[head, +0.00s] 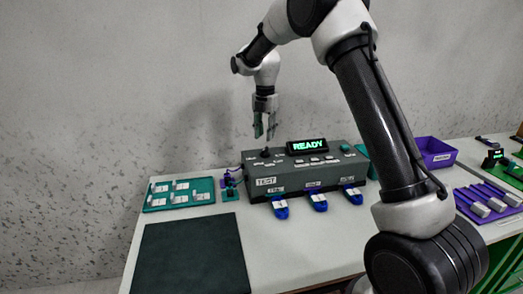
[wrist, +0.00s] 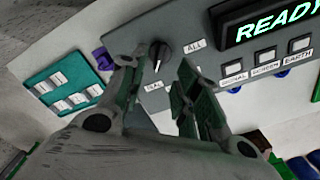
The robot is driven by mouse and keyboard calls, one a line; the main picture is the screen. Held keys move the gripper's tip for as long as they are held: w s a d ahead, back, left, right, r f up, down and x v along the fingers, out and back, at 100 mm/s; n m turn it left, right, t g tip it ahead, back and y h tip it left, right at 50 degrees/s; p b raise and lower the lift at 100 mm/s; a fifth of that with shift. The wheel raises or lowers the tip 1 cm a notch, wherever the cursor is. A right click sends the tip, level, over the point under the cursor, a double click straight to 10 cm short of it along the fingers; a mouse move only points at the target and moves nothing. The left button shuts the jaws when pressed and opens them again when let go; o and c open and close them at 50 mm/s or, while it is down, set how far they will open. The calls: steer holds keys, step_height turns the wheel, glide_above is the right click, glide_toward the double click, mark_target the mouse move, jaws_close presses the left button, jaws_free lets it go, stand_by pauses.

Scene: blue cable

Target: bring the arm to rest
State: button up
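My gripper (head: 265,127) hangs in the air above the left end of a grey test box, fingers pointing down. In the wrist view my gripper (wrist: 158,88) has its two fingers apart with nothing between them. The test box (head: 305,177) stands on the table, and its screen (head: 307,146) reads READY in green. A black knob (wrist: 159,54) on the box's top shows beyond the fingers. Several blue plugs, one of them at the left (head: 280,207), sit along the box's front face. I cannot tell whether a cable hangs from them.
A teal tray (head: 204,184) with several white-labelled pieces lies left of the box. A dark mat (head: 190,256) covers the front left of the table. A purple bin (head: 436,153) and a purple rack (head: 487,200) stand at the right.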

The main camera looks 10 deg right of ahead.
steer(key=shift+m, duration=1)
steer(key=shift+s+f+m, duration=0.15)
steer(key=shift+f+m, duration=0.1)
steer(key=shift+m, duration=0.95)
steer(key=s+m, duration=0.1)
steer(key=s+f+m, duration=0.1)
steer(key=m, duration=0.1)
steer(key=s+d+f+m+g, duration=0.1)
steer(key=s+m, duration=0.1)
steer(key=shift+s+f, duration=0.1)
steer(key=shift+f, duration=0.05)
steer(key=s+d+r+m+t, duration=0.1)
steer(key=s+d+r+m, duration=0.3)
steer(key=s, duration=0.8)
steer(key=s+d+r+m+t, duration=0.2)
steer(key=s+d+r+m, duration=0.3)
steer(key=s, duration=0.8)
steer(key=s+d+r+m+t, duration=0.2)
steer(key=s+d+r+m, duration=0.3)
steer(key=s+m, duration=0.4)
steer(key=s+r, duration=0.1)
steer(key=s, duration=0.2)
steer(key=shift+s+m, duration=0.25)
steer(key=shift+m, duration=0.05)
steer(key=shift+r, duration=0.1)
steer(key=shift+c, duration=0.2)
